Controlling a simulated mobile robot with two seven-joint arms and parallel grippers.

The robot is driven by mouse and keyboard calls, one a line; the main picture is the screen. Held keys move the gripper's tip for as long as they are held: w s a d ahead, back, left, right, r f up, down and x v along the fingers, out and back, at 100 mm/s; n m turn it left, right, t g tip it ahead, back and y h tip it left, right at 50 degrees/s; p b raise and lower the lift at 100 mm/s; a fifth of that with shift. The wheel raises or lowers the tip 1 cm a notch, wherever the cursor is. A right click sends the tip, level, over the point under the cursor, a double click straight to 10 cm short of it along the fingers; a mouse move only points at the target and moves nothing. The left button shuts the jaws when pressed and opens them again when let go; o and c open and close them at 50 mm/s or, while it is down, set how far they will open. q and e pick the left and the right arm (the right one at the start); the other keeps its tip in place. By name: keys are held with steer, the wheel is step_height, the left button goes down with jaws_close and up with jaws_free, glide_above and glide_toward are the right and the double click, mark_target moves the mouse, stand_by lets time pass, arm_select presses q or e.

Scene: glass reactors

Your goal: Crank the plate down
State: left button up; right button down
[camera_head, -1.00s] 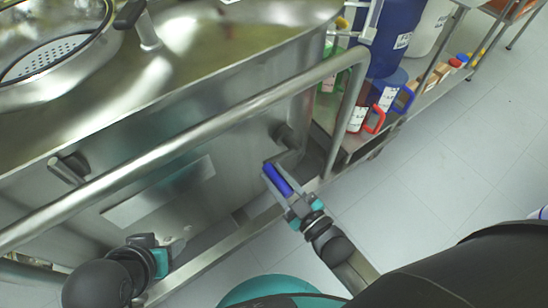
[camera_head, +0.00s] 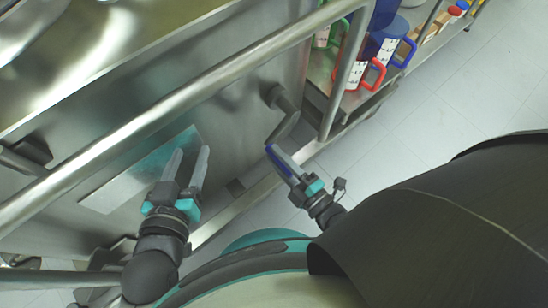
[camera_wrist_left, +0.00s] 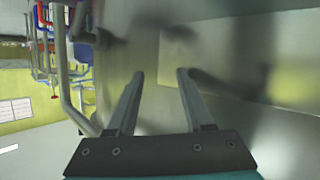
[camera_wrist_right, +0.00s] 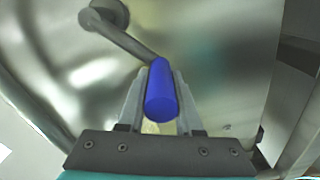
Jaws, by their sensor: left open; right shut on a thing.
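The crank (camera_head: 285,119) is a grey metal arm on a round hub on the steel front panel, with a blue handle. In the right wrist view the crank arm (camera_wrist_right: 128,40) runs from the hub at upper left to the blue handle (camera_wrist_right: 161,90). My right gripper (camera_head: 281,158) is shut on the blue handle, its fingers on either side of it. My left gripper (camera_head: 187,160) is open and empty in front of the panel, left of the crank. The left wrist view shows its two fingers (camera_wrist_left: 158,85) apart with nothing between them. The plate is not clearly identifiable.
A thick steel rail (camera_head: 180,105) crosses in front of the vessel and bends down at right. A low shelf (camera_head: 365,93) with red-handled and blue-handled jugs stands right of the crank. Tiled floor (camera_head: 450,105) is free at right.

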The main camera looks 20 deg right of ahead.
steer(key=shift+w+d+f+n+b, duration=0.2)
steer(key=shift+d+f+n, duration=0.1)
steer(key=shift+d+n, duration=0.2)
steer(key=shift+w+d+f+n+b, duration=0.15)
steer(key=shift+d+f+n, duration=0.15)
steer(key=shift+n, duration=0.2)
arm_select(q)
steer(key=shift+s+d+r+n+t+h+b, duration=0.25)
steer(key=shift+d+r+t, duration=0.25)
steer(key=shift+t, duration=0.3)
steer(key=shift+s+d+r+n+t+h+b, duration=0.15)
steer(key=shift+s+d+r+t+h, duration=0.1)
steer(key=shift+d+r+t+h, duration=0.4)
arm_select(e)
steer(key=w+d+f+n, duration=0.2)
steer(key=d+n, duration=0.4)
steer(key=n, duration=0.1)
steer(key=shift+w+d, duration=0.15)
arm_select(q)
steer(key=shift+a+f+y, duration=0.1)
steer(key=shift+a+y, duration=0.15)
steer(key=shift+y, duration=0.05)
arm_select(e)
steer(key=shift+f, duration=0.1)
steer(key=c, duration=0.9)
jaws_free()
steer(key=o, duration=0.3)
steer(key=shift+f, duration=0.1)
